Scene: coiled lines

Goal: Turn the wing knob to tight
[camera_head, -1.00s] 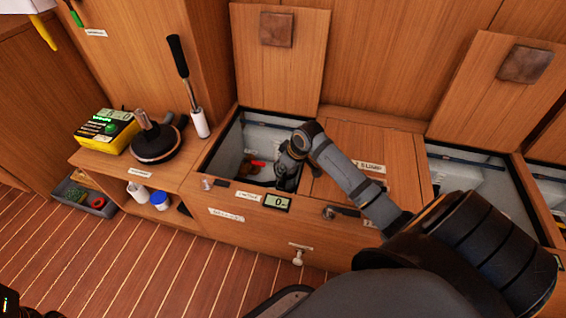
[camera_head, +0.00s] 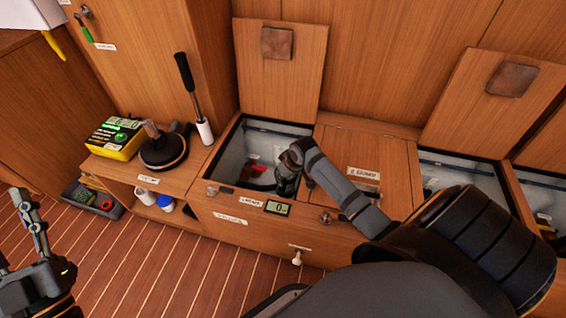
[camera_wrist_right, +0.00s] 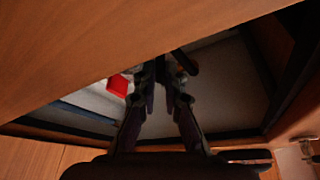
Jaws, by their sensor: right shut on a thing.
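My right gripper (camera_head: 287,184) reaches down into the open locker (camera_head: 232,150) left of the closed hatch. In the right wrist view its fingers (camera_wrist_right: 166,78) are close together, shut on a small dark part that looks like the wing knob. The knob is mostly hidden by the fingers; a dark bar (camera_wrist_right: 185,62) sticks out just right of the tips. A red piece (camera_wrist_right: 118,85) lies left of the fingers, apart from them. My left gripper (camera_head: 30,210) is at the left edge over the floor, away from the locker; its jaw opening is unclear.
The raised lid (camera_head: 275,85) stands behind the locker. A small display (camera_head: 278,208) is on its front edge. Left of it are a winch-like drum (camera_head: 163,152), a black-handled lever (camera_head: 190,85) and a yellow box (camera_head: 115,138). The closed hatch (camera_head: 365,150) bounds the right side.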

